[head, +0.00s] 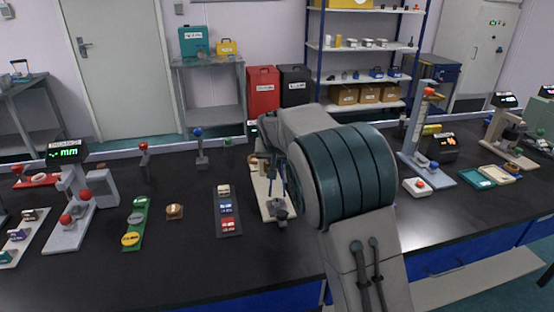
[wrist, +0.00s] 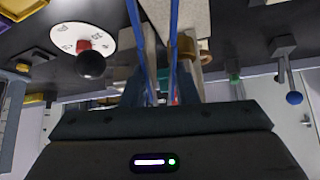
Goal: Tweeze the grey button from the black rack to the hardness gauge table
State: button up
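My gripper (wrist: 161,92) has its dark fingers around blue tweezers (wrist: 150,62), whose two thin arms reach away from me with a gap between them. I see no button between the arms; the tips run out of the wrist view. In the head view my arm hides most of the gripper, and a bit of blue shows beside a beige stand (head: 262,186). The black rack (head: 233,234) lies left of it, with pale-and-brown, blue and red pieces in a row. I cannot make out a grey button there. I cannot tell for sure which instrument is the hardness gauge.
A thickness gauge (head: 72,180) with red knobs stands at left. A green rack (head: 131,229) and a brown piece (head: 175,211) lie between it and the black rack. A blue-grey instrument (head: 416,140) and a teal case (head: 473,176) stand right of my arm.

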notch_tip(320, 180, up, 10)
jog(key=p, duration=0.6)
dwell(0.4)
